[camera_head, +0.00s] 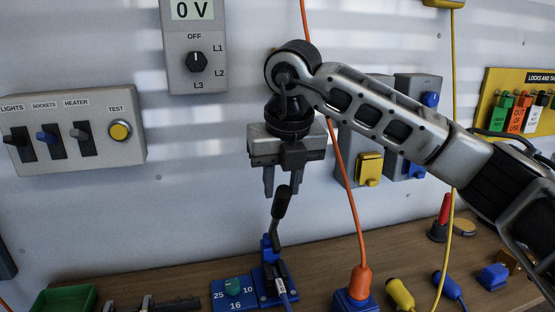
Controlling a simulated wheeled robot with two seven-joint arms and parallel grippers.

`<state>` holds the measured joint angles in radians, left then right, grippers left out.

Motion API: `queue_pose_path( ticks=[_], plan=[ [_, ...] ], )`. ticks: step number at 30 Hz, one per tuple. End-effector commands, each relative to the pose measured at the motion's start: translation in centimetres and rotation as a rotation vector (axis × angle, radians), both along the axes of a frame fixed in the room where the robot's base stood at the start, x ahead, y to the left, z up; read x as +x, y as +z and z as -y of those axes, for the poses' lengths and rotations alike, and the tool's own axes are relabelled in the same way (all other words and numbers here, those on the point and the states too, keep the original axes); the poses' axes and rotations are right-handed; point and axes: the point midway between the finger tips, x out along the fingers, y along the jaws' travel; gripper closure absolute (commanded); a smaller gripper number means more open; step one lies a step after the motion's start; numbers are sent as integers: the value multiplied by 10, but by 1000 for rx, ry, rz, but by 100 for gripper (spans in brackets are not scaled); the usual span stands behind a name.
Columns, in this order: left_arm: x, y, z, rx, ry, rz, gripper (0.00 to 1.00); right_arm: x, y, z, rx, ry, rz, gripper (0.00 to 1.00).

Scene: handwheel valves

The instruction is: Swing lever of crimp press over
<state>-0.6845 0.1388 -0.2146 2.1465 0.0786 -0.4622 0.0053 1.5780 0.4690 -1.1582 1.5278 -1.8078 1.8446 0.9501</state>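The crimp press (268,251) is a small blue device on the wooden bench at the bottom centre. Its lever (281,203) has a black grip and stands up, leaning slightly right. A cable with a pale label runs into the press's lower part. My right gripper (282,189) points down from above, its two fingers apart. The top of the lever's grip shows at the fingertips, near the right finger; I cannot tell whether they touch. My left gripper is not in view.
An orange cable (348,190) hangs close right of my gripper to an orange plug (360,282). A green tray (66,299) lies at lower left. Switch boxes (75,98) line the wall.

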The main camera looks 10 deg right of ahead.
Motion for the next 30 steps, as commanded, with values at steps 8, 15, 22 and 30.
queue_pose_path(
  ticks=[8, 15, 22, 30],
  plan=[
    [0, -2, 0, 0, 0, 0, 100, -2, -2, 0, -1, 2, -3, 53],
    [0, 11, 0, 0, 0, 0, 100, -2, 16, 0, -1, 2, -3, 53],
    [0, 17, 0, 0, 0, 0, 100, -2, 37, -1, -1, 3, -3, 53],
    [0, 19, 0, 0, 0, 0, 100, -2, 62, 0, -1, 3, -2, 53]
  ],
)
